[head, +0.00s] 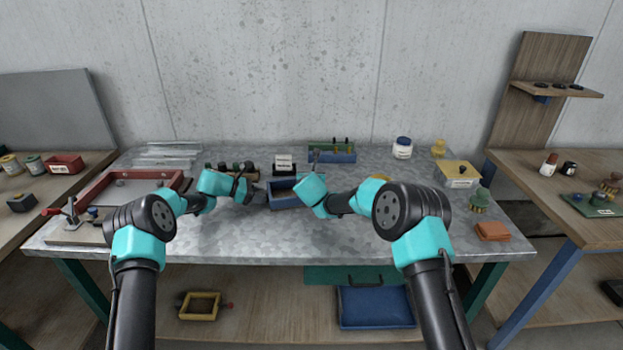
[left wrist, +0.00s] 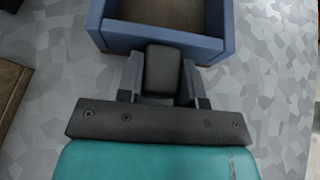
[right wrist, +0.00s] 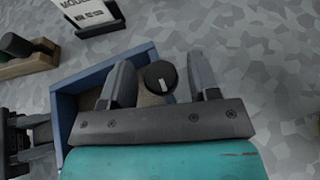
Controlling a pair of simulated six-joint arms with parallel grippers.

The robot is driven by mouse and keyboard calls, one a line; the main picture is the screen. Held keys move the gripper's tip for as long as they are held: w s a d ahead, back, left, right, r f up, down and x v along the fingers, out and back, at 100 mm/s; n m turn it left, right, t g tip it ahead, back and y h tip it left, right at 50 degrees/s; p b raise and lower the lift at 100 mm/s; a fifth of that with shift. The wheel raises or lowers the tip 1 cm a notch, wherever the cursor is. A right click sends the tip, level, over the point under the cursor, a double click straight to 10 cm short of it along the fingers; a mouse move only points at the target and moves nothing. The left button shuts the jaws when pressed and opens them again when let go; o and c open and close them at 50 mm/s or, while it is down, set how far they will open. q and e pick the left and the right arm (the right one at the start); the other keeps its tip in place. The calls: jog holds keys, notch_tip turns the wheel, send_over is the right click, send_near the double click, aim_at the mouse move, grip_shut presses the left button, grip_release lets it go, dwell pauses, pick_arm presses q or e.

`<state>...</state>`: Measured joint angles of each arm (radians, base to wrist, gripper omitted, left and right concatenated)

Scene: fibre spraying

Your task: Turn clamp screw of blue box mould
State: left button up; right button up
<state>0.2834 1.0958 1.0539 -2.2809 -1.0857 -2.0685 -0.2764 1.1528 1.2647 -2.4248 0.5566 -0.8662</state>
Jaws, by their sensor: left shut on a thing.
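The blue box mould (head: 283,203) stands on the metal table between my two grippers. My left gripper (left wrist: 162,78) is shut on a dark grey block (left wrist: 163,62) at the outside of the mould's wall (left wrist: 205,46). The clamp screw shows in the right wrist view as a round black knob (right wrist: 160,77) with a white mark, beside the mould's blue wall (right wrist: 66,110). My right gripper (right wrist: 158,68) is open, with one finger on each side of the knob and gaps visible. In the head view my right wrist hides the knob.
A white label stand (head: 284,162) and a rack of dark-topped items (head: 228,168) stand behind the mould. A blue-and-green tray (head: 333,155) is at the back. A red frame (head: 128,187) lies at left.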

jog(key=c, duration=0.8)
jog(key=shift+a+m+h, duration=0.15)
jog(key=shift+m+h, duration=0.25)
jog(key=m+h, duration=0.3)
jog(key=h, duration=0.1)
jog(key=shift+a+m+g, duration=0.1)
jog(key=shift+m+g, duration=0.3)
jog(key=shift+w+r+m+g+h, duration=0.15)
jog(key=shift+m+g+h, duration=0.55)
jog(key=shift+m+h, duration=0.75)
jog(key=shift+w+m+g+h, duration=0.15)
jog(key=shift+m+g+h, duration=0.25)
jog(key=shift+m+h, duration=0.25)
jog(key=shift+s+m+g+h, duration=0.2)
jog(key=shift+m+g+h, duration=0.1)
jog(key=shift+g+h, duration=0.15)
